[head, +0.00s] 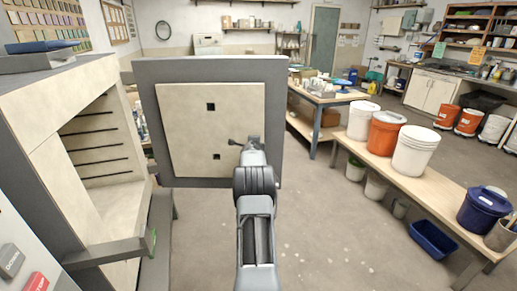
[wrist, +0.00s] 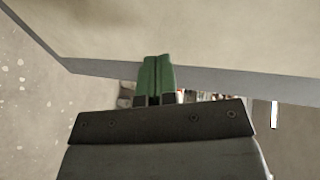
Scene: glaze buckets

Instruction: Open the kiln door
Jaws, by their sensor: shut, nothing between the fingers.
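The kiln (head: 100,150) stands at the left of the head view, with its cream chamber and dark slotted inner wall exposed. The kiln door (head: 185,130) stands swung well open, its cream inner panel and grey frame facing my head camera. My arm reaches to the door's lower right part. In the wrist view, my gripper (wrist: 157,60) shows two green fingers pressed together with nothing between them. Their tips overlap the door's grey frame (wrist: 220,80) in that picture; I cannot tell whether they touch it. The fingertips are hidden in the head view.
A long bench (head: 430,195) at right holds white buckets (head: 416,150), an orange bucket (head: 386,132) and a blue bucket (head: 483,208). A blue bin (head: 434,240) sits on the floor. The floor (head: 340,240) between my arm and the bench is clear.

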